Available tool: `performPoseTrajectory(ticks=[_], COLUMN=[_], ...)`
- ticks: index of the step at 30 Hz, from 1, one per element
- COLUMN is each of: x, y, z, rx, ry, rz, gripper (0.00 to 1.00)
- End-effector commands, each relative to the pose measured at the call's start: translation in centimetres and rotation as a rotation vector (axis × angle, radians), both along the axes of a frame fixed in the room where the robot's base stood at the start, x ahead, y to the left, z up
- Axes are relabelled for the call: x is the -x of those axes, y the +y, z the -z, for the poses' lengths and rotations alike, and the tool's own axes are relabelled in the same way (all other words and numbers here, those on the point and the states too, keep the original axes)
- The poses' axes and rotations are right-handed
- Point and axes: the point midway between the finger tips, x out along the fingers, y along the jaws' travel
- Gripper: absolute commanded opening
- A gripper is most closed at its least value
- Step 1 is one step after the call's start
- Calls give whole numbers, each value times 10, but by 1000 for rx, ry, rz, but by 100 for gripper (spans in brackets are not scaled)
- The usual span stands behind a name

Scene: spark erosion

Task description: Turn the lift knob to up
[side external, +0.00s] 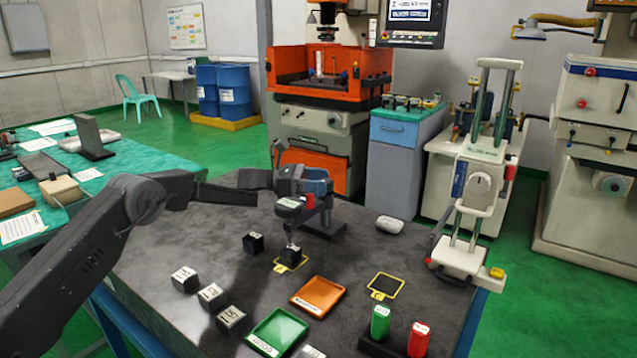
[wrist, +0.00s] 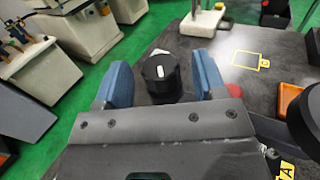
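My gripper (side external: 318,186) reaches over the dark table in the side view, its blue fingers at a dark stand (side external: 325,228). In the wrist view, the fingers of my gripper (wrist: 161,82) are spread. A round black knob (wrist: 159,82) with a short white mark on top sits between them, with a gap on each side. The mark runs nearly upright in that picture. In the side view my fingers hide most of the knob's place. No lettering shows which is the lift knob.
Several black blocks with pale tops (side external: 231,318), a green tray (side external: 277,333) and an orange tray (side external: 318,296) lie in front of the stand. A green block (side external: 380,322) and a red block (side external: 418,340) stand at the front right. A whitish lump (side external: 389,225) lies right of the stand.

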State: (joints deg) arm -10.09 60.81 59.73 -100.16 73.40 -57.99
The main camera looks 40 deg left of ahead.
Motion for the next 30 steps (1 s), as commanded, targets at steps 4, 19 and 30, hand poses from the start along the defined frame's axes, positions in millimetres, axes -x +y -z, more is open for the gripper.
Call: performPoseTrajectory(ticks=[4,19,30], x=[0,1,2], y=[0,-1,-1], z=[0,-1,-1], rx=[0,2,1], ry=[0,-2,0], rz=[0,-19,-131], gripper=[49,16,16])
